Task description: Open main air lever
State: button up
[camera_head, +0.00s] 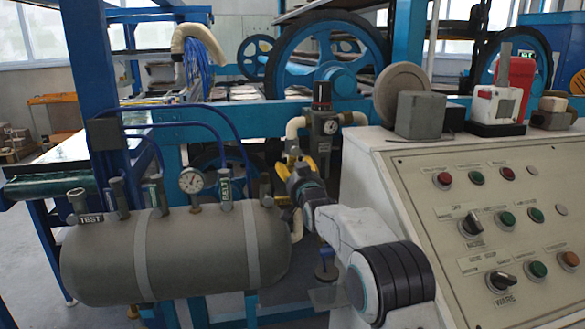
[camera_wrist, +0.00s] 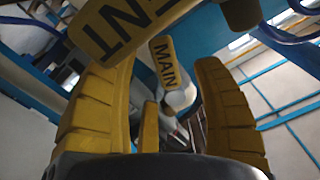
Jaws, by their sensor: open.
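The main air lever (camera_wrist: 163,62), with a yellow tag reading MAIN, shows between my fingers in the wrist view. My gripper (camera_wrist: 168,66) is open, with one yellow finger on each side of the tag. I cannot tell whether either finger touches the lever. In the head view my gripper (camera_head: 291,160) reaches up beside the right end of the grey tank, below the regulator. The lever is hard to tell apart from the yellow fingers there.
Another yellow tag ending in NT (camera_wrist: 122,30) crosses the wrist view close to my left finger. The grey tank (camera_head: 185,260) carries several labelled valves and a gauge (camera_head: 191,180). A regulator (camera_head: 322,122) stands just above my gripper. The control panel (camera_head: 480,200) is on the right.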

aim_at(293, 167)
jog(key=shift+p+x, duration=0.35)
jog(key=shift+x, duration=1.25)
grip_shut()
jog(key=shift+w+d+n+b, duration=0.1)
jog(key=shift+d+n+b, duration=0.35)
jog(key=shift+n, duration=0.65)
jog(key=shift+w+d+n+b, duration=0.1)
jog(key=shift+d+n+b, duration=0.3)
jog(key=shift+n, duration=0.7)
grip_release()
jog(key=shift+s, duration=0.15)
jog(key=v, duration=1.1)
jog(key=shift+s, duration=0.4)
